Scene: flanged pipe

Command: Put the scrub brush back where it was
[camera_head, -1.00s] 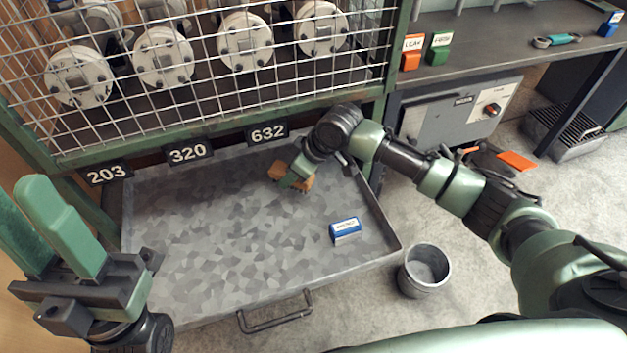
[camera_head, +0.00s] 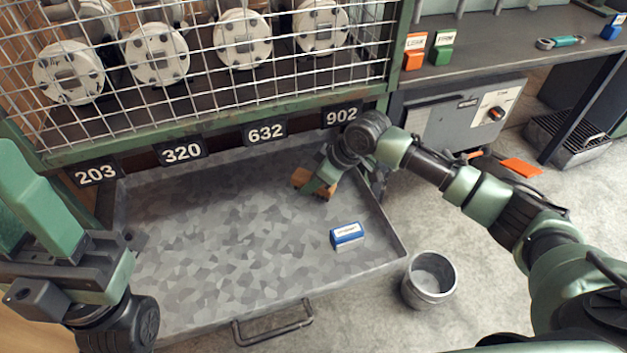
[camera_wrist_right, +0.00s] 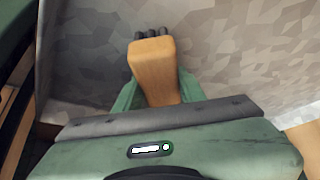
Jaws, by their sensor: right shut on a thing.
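The scrub brush (camera_head: 318,184) has a light wooden block and dark bristles. My right gripper (camera_head: 323,180) is shut on it near the back right corner of the grey metal tray (camera_head: 215,235). In the right wrist view the wooden block (camera_wrist_right: 155,68) sits between the green fingers, with dark bristle tufts at its far end. I cannot tell whether the bristles touch the tray floor. My left gripper (camera_head: 22,205) is at the left edge of the head view, its fingers apart and empty.
A blue labelled block (camera_head: 347,235) lies at the tray's right side. A metal bucket (camera_head: 430,280) stands on the floor to the right. Number plates, including 902 (camera_head: 342,115), line the cage's lower edge behind the tray. The tray's left and middle are clear.

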